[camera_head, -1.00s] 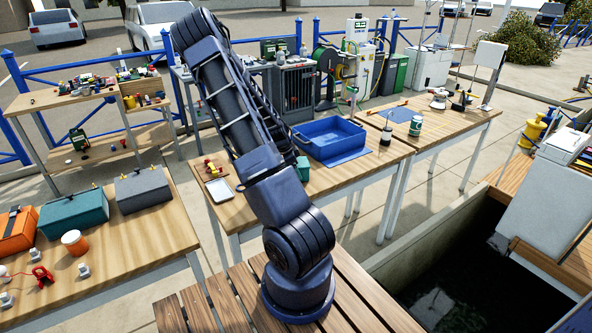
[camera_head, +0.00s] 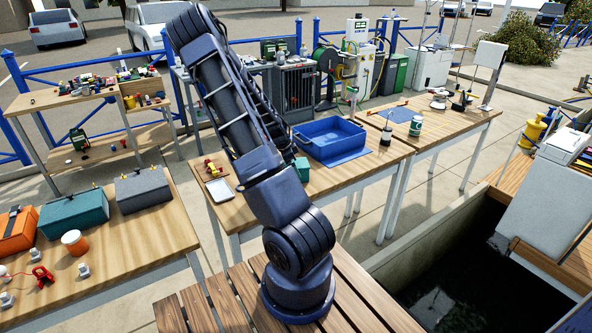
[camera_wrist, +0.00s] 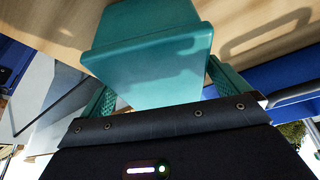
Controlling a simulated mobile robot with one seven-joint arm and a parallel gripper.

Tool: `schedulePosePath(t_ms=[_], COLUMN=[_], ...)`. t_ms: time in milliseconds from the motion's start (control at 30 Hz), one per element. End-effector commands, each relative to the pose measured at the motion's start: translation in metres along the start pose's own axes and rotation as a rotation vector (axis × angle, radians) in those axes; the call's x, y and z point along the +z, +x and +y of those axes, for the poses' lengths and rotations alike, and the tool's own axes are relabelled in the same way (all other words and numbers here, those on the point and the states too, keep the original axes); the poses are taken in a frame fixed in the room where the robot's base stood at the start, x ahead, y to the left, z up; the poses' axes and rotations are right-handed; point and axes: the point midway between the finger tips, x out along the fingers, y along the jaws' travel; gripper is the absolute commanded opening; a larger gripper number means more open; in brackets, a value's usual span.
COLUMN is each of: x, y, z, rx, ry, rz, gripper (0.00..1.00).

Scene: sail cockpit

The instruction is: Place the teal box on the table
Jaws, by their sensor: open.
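A small teal box (camera_head: 302,169) shows on the middle wooden table (camera_head: 356,169) in the head view, partly hidden behind my arm. In the wrist view the teal box (camera_wrist: 150,68) fills the upper middle, with bare wood around it. My gripper (camera_wrist: 161,80) is open, with one teal finger on each side of the box. I cannot tell whether the fingers touch it. In the head view my gripper is hidden behind my arm.
A blue bin (camera_head: 330,137) stands just right of the box. A small tray (camera_head: 222,189) lies to its left. A bottle (camera_head: 386,136) and a can (camera_head: 416,126) stand farther right. The left table holds a larger teal toolbox (camera_head: 73,213).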

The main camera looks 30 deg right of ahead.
Motion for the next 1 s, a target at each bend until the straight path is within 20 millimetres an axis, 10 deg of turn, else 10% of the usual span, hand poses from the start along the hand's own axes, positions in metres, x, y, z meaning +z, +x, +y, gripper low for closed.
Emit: schedulePosePath(t_ms=[500,1000], x=[0.001,0.012], y=[-0.082,-0.117], z=[-0.001,0.016], rx=[-0.002,-0.001], ry=[0.0,-0.106], rz=[-0.001,-0.091], gripper=[1.0,1.0])
